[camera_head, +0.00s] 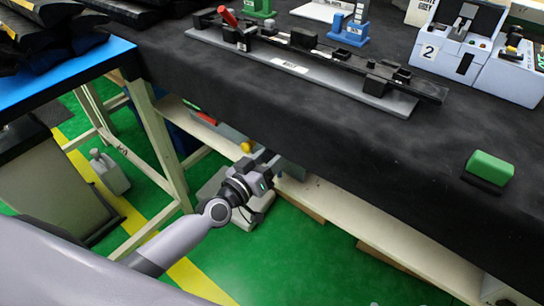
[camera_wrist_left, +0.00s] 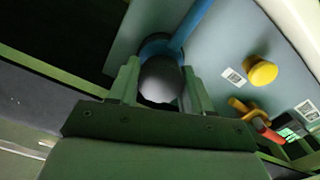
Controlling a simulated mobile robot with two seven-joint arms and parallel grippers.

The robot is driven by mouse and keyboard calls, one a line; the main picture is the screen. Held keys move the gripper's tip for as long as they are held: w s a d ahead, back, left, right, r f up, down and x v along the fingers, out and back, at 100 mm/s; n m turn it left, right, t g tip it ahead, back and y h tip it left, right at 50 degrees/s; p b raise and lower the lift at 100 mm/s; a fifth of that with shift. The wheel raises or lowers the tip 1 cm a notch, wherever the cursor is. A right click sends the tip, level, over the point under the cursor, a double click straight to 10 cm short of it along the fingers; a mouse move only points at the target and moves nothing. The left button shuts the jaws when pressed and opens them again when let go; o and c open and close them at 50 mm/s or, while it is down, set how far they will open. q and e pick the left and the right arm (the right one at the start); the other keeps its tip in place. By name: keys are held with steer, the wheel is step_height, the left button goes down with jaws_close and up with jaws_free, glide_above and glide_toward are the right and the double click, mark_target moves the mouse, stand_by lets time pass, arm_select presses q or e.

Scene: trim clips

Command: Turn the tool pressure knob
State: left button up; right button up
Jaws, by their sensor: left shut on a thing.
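My left gripper (camera_head: 266,168) reaches under the black-covered table to a grey-blue panel (camera_wrist_left: 216,45). In the left wrist view its two fingers stand on either side of a round grey knob (camera_wrist_left: 161,76) and are shut on it. A blue pipe (camera_wrist_left: 188,28) meets a blue fitting behind this knob. The gripper hides the knob in the head view. A yellow knob (camera_wrist_left: 261,71) sits on the panel to the right, apart from the fingers; it also shows in the head view (camera_head: 247,146). I cannot read a label naming the pressure knob. My right gripper is not in view.
A red and yellow valve handle (camera_wrist_left: 262,124) lies close to the right of the gripper. The table edge (camera_head: 330,150) overhangs the arm, with a pale shelf (camera_head: 375,230) below. A blue-topped bench (camera_head: 75,75) stands left. Green floor (camera_head: 285,265) is open in front.

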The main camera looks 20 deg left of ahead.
mark_target(268, 160)
arm_select(q)
steer(key=shift+w+a+r+n, duration=0.1)
steer(key=shift+r+n, duration=0.1)
steer(key=shift+n, duration=1)
steer(key=o, duration=1)
steer(key=shift+f, duration=0.1)
steer(key=shift+s, duration=0.25)
steer(key=shift+v, duration=3.4)
